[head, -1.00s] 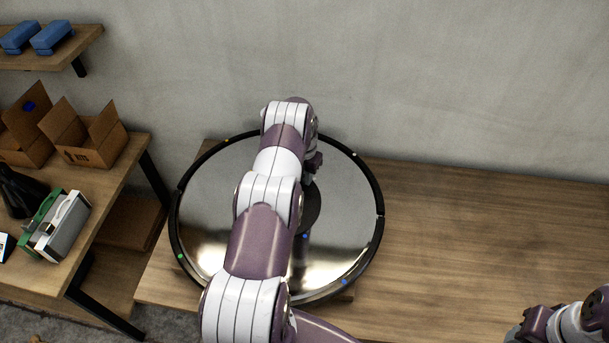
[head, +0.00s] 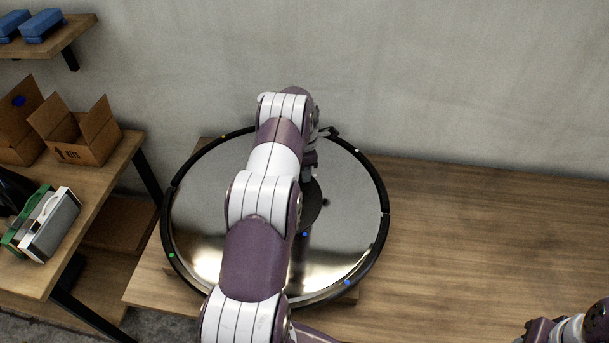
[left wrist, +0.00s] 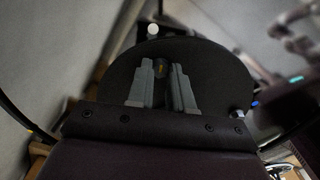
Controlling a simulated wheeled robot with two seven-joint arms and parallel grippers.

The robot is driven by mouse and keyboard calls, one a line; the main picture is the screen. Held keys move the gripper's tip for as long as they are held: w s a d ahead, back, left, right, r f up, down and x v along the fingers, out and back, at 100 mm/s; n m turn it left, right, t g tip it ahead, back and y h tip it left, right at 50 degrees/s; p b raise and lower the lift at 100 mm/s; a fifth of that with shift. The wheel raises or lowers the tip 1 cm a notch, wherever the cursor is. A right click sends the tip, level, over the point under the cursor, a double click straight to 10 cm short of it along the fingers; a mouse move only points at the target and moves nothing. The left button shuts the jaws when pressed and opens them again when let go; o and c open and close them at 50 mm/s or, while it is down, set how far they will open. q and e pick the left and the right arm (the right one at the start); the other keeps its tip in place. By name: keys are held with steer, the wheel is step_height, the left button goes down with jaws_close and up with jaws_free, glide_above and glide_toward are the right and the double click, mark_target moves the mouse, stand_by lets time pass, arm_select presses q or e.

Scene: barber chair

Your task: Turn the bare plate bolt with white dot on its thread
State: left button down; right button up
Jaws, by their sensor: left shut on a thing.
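The round mirror-like plate (head: 235,245) with a black rim lies on the wooden table. A dark disc (head: 313,205) is at its middle, partly behind my left arm. My left gripper (head: 311,163) is over the plate, just beyond the disc. A white dot (left wrist: 153,30) shows beyond the fingers there. I cannot tell which bolt carries it; the thread is hidden. My right gripper (head: 532,331) is at the lower right, partly cut off.
Small coloured marks sit around the rim, such as green (head: 171,255) and blue (head: 347,282); another blue mark (head: 305,234) is by the disc. A shelf table with open cardboard boxes (head: 82,140) stands at the left. The table right of the plate (head: 480,240) is clear.

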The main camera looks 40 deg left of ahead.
arm_select(q)
steer(key=m+b, duration=0.1)
steer(key=m, duration=0.2)
steer(key=m+b, duration=0.1)
steer(key=m, duration=0.2)
steer(key=shift+m, duration=0.3)
steer(key=m+b, duration=0.1)
steer(key=m, duration=0.5)
steer(key=shift+w, duration=0.1)
steer(key=m+b, duration=0.1)
steer(key=m, duration=0.6)
steer(key=shift+r+m, duration=0.1)
steer(key=shift+m, duration=0.2)
steer(key=m, duration=0.6)
steer(key=shift+m, duration=0.3)
steer(key=c, duration=1)
jaws_free()
